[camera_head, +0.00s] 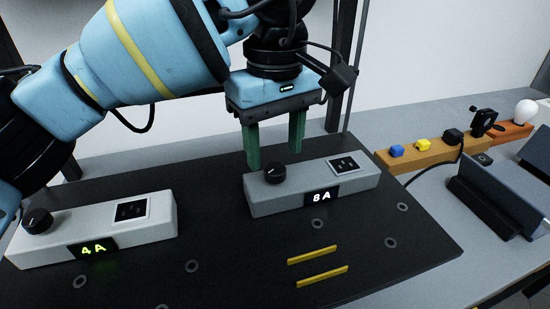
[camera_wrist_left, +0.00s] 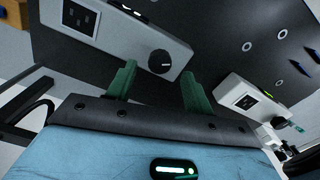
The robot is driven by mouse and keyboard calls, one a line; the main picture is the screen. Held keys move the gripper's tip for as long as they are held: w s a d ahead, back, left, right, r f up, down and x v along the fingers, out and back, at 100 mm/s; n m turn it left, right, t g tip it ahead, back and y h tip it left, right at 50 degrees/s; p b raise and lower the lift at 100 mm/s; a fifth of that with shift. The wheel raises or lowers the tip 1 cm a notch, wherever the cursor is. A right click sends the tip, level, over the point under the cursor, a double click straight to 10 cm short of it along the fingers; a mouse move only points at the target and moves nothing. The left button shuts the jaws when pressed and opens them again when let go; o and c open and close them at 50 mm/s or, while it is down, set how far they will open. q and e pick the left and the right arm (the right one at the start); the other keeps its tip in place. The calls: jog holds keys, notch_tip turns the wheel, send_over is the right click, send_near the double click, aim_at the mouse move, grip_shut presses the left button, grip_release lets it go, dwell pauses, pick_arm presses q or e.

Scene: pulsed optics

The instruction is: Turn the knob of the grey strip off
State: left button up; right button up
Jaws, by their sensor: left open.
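The grey strip (camera_head: 225,192) lies on the dark mat, with a lit white "8A" display (camera_head: 322,197) and a socket at its right. Its round black knob (camera_head: 274,173) sits at the strip's left end. My left gripper (camera_head: 274,160) is open and points down at this end, its green fingers spread. In the wrist view the knob (camera_wrist_left: 160,62) shows between and just beyond the fingertips (camera_wrist_left: 159,70), with no visible contact. A paler strip (camera_head: 150,236) at the left has its own black knob (camera_head: 38,221) and a lit green "4A" display (camera_head: 93,248). My right gripper is not in view.
Two yellow bars (camera_head: 318,277) lie on the dark mat (camera_head: 225,270) in front of the strips. A wooden rail (camera_head: 440,155) with small blocks stands at the right, beside dark angled holders (camera_head: 490,205). The mat between the two strips is clear.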

aim_at(275, 169)
pick_arm(q)
jog(key=shift+f, duration=1.55)
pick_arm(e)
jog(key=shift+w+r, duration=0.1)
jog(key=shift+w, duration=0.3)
pick_arm(q)
jog(key=c, duration=1)
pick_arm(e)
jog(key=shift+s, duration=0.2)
